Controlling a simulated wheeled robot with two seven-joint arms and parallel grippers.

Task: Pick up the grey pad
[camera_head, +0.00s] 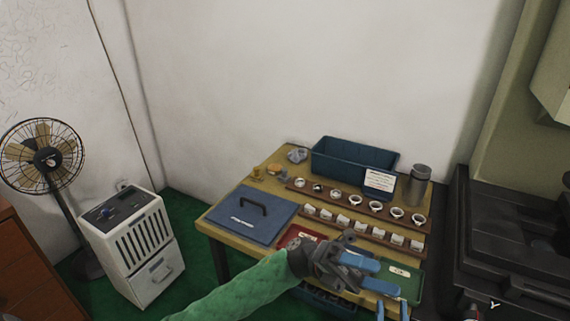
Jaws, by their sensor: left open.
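A small grey lumpy item (297,155), which may be the grey pad, lies at the table's back left corner, left of the blue bin. It is too small to make out clearly. My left gripper (388,279), on a green-sleeved arm, is over the front right of the table, with its blue fingers apart and nothing seen between them. It is well in front of the grey item and hides part of the red and green trays. My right gripper (392,311) shows only two blue fingertips, apart, at the bottom edge.
The wooden table (226,235) holds a blue case (253,222), a blue bin (345,166), a white card (380,181), a metal flask (418,185), racks of rings (356,201), a red tray (291,242) and a green tray (411,285). Dark machinery (515,240) stands at right.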

